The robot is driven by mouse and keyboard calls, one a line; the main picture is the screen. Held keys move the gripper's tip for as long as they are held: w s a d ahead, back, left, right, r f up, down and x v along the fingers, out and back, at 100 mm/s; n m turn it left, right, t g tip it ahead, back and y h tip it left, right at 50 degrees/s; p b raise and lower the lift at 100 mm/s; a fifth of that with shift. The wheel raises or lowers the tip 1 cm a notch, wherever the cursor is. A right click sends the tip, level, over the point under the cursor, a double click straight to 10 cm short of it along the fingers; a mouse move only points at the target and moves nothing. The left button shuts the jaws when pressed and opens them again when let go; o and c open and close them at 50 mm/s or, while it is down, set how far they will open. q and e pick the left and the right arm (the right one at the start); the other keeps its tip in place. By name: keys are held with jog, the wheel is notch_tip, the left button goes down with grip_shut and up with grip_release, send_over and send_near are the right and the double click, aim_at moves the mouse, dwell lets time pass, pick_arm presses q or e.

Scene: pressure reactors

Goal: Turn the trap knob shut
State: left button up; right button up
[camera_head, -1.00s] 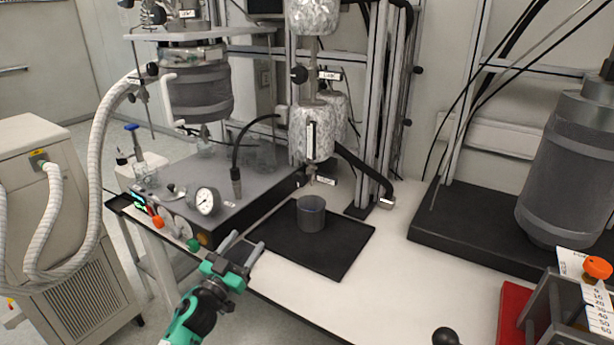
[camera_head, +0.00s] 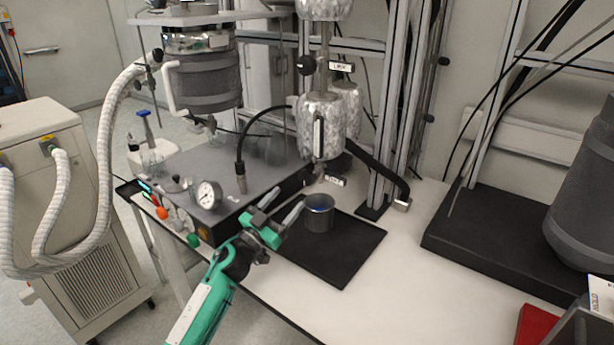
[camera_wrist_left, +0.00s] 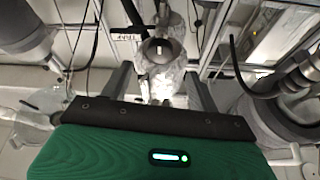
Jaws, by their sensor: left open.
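A black round knob (camera_head: 306,65) sits on the upright pipe above a foil-wrapped vessel (camera_head: 320,130), with a small white label beside it. A second label (camera_head: 334,181) lies by the outlet under the vessel. Both are too small to read surely, so I cannot tell which part is the trap knob. My left gripper (camera_head: 284,203) is open, below the vessel and left of the grey cup (camera_head: 319,216). In the left wrist view a dark rounded part (camera_wrist_left: 161,51) with a white mark shows between the fingers, with nothing gripped. My right gripper is out of view.
The cup stands on a black tray (camera_head: 350,262). A grey box with a gauge (camera_head: 208,195) and coloured knobs is at left. A black hose (camera_head: 378,173) and metal posts stand behind. White bench (camera_head: 420,290) is free to the right of the tray.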

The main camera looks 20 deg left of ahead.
aim_at(304, 181)
pick_arm(q)
jog(key=x, duration=0.9)
jog(key=shift+w+r+p, duration=0.1)
jog(key=shift+w+p, duration=0.05)
jog(key=shift+p, duration=0.25)
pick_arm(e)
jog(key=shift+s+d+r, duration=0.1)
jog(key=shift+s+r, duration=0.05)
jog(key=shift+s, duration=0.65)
pick_arm(q)
jog(key=c, duration=1)
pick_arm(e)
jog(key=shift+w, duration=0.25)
